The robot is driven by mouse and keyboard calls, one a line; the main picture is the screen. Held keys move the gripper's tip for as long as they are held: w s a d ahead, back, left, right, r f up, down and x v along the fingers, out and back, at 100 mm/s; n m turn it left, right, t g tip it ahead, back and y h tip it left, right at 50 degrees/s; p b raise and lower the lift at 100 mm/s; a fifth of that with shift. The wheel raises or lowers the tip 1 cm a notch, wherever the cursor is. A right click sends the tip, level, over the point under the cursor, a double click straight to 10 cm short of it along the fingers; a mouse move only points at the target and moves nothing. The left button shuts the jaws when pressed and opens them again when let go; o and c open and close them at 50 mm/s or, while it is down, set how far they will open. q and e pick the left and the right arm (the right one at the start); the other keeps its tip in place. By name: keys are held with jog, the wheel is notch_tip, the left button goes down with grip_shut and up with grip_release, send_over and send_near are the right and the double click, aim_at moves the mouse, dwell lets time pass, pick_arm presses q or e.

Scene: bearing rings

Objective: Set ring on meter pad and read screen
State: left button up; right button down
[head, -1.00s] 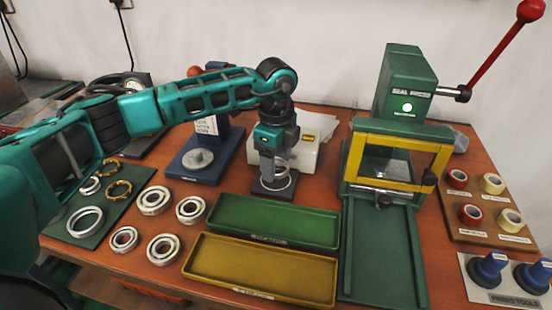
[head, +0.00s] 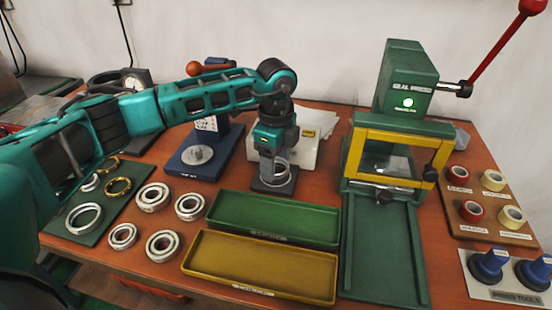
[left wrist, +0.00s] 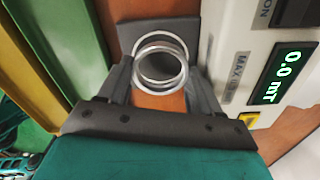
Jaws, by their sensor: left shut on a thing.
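My left gripper (head: 273,170) points down over the dark meter pad (head: 262,188) at the back middle of the table. It is shut on a shiny metal ring (head: 282,168), which shows between the two fingers in the left wrist view (left wrist: 160,66). The grey pad (left wrist: 150,24) shows behind the ring there. I cannot tell whether the ring touches the pad. The white meter (head: 313,135) stands behind the gripper, partly hidden by it. Its screen (left wrist: 281,76) reads 0.0 mT in green digits. My right gripper is not in view.
A green tray (head: 275,217) and a yellow tray (head: 262,267) lie in front of the pad. Several bearings (head: 153,197) lie to the left, beside a green mat (head: 103,222) with rings. A blue stand (head: 195,166) is left of the pad, a green seal press (head: 407,80) right.

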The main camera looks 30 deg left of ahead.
pick_arm(q)
jog(key=shift+f+b, duration=0.3)
jog(key=shift+f, duration=0.45)
dwell(0.6)
jog(key=o, duration=1.1)
jog(key=shift+r, duration=0.1)
